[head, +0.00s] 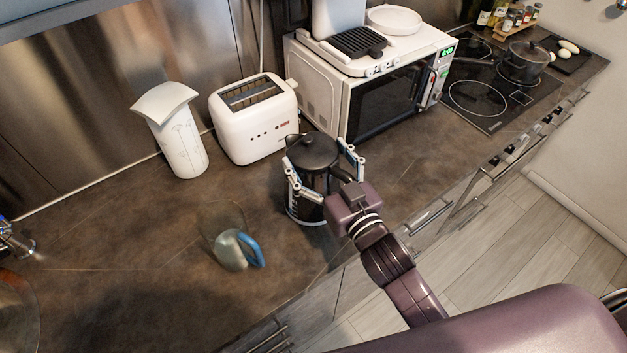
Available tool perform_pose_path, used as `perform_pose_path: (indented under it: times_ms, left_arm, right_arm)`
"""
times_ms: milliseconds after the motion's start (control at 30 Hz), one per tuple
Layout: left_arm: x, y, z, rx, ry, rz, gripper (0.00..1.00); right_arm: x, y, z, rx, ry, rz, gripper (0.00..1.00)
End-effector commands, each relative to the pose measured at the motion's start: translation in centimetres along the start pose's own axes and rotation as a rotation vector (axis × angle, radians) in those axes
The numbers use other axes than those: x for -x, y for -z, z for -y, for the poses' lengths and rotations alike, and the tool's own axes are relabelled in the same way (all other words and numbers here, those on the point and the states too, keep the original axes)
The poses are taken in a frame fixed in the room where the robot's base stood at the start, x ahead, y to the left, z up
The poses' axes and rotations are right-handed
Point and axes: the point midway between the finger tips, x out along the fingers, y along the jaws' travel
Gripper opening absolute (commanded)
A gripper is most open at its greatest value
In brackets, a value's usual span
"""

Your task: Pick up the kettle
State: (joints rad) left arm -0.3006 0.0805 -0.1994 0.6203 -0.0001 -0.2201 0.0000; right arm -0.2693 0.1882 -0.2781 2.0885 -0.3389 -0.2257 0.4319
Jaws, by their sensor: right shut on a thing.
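The kettle (308,152) is black with a domed lid and stands upright on the dark counter (130,245), in front of the toaster and microwave. My right gripper (322,180) reaches in from the lower right with one finger on each side of the kettle, shut on it. The palm hides part of the kettle's front side. I cannot tell whether its base touches the counter. My left gripper is not in view.
A white toaster (250,130) and a white microwave (390,100) stand close behind the kettle. A glass jug with a blue handle (250,250) is to its left front. A white container (178,135) stands farther left. A pot (524,65) sits on the hob at the far right.

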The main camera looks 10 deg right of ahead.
Motion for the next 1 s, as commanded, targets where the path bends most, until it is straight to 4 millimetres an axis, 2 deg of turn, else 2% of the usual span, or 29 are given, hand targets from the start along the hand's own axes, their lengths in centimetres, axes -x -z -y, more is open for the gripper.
perform_pose_path:
  times_ms: [33, 100, 133, 400, 567, 767, 1000]
  left_arm:
    - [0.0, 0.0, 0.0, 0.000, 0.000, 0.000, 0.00]
    - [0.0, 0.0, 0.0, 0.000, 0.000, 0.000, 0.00]
    - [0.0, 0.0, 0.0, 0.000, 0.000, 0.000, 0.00]
    - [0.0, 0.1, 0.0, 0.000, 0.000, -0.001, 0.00]
    - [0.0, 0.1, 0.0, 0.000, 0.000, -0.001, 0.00]
    - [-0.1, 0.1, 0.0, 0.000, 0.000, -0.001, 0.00]
    - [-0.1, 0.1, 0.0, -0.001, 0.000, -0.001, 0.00]
  right_arm:
    - [0.0, 0.0, 0.0, 0.000, 0.000, 0.000, 0.32]
    - [0.0, 0.0, 0.0, 0.000, -0.001, 0.000, 0.24]
    - [-0.1, 0.6, 0.0, 0.000, 0.001, -0.014, 0.24]
    - [-0.1, 0.7, 0.0, 0.000, 0.001, -0.013, 0.24]
    - [-0.1, 1.6, 0.0, 0.001, 0.001, -0.015, 0.24]
    - [-0.1, 4.3, 0.0, 0.001, 0.003, -0.020, 0.24]
    - [0.0, 9.4, 0.0, 0.003, 0.003, -0.022, 0.24]
